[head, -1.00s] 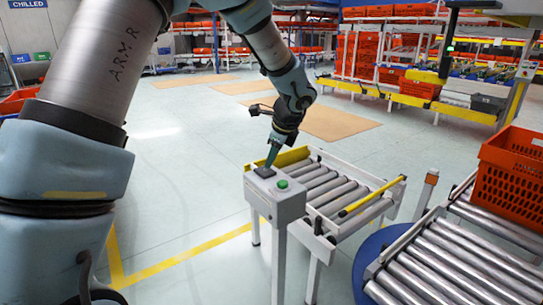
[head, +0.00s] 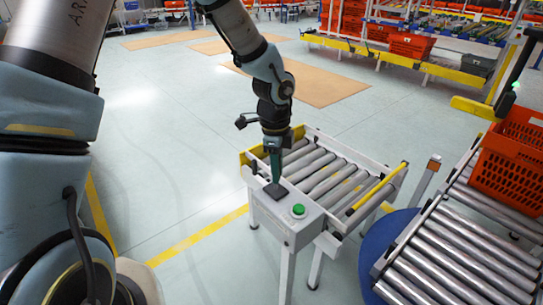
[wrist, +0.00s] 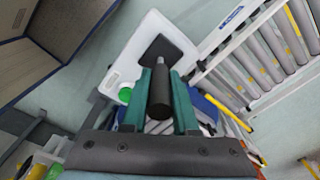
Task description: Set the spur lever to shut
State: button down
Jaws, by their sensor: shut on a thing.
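The spur lever (wrist: 161,92) has a black grip and a short steel shaft. It rises from a dark square base on the white control box (wrist: 139,52). My gripper (wrist: 161,85) is shut on the lever, with one green finger on each side of the black grip. In the head view my gripper (head: 275,178) points down onto the box (head: 297,215), just above the dark lever base (head: 275,191). The fingers hide the lever there. A green button (head: 298,210) sits on the box beside the base. I cannot read any lever markings.
A short roller conveyor (head: 325,175) with a yellow bar (head: 377,188) along one side adjoins the box. A second roller conveyor (head: 460,240) carries an orange tote (head: 510,160) at the right. Open floor lies left of the box.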

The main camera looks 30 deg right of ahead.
dwell(0.4)
jog(key=c, duration=0.7)
grip_release()
jog(key=shift+r, duration=0.1)
jog(key=r, duration=0.3)
jog(key=r+b, duration=0.1)
jog(key=r, duration=0.6)
jog(key=shift+w+a+r+b, duration=0.2)
jog(key=shift+w+r+b, duration=0.05)
jog(key=shift+r+b, duration=0.1)
jog(key=shift+f, duration=0.1)
